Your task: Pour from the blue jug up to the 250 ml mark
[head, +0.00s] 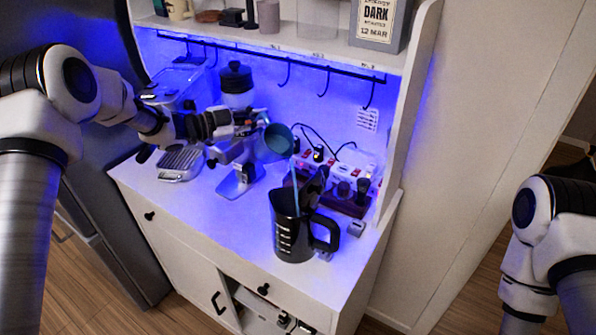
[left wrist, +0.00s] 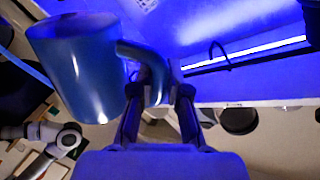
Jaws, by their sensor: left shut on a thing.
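The blue jug (head: 274,143) is held up in the air, tipped with its mouth toward the right. My left gripper (head: 248,124) is shut on its handle; the left wrist view shows the jug (left wrist: 82,65) with the handle between the two fingers (left wrist: 158,92). A thin pale-blue stream (head: 297,187) runs down from the jug's mouth into a black pitcher (head: 290,238). The pitcher stands upright on the counter, with white marks on its side and its handle to the right. I cannot read the marks or see the level inside. My right gripper is out of view.
A silver grinder-like machine (head: 240,180) stands left of the pitcher. A power strip with plugs (head: 345,170) and a dark wooden block (head: 347,205) sit behind it. A hook rail (head: 270,55) runs above. The white counter's front (head: 215,215) is clear.

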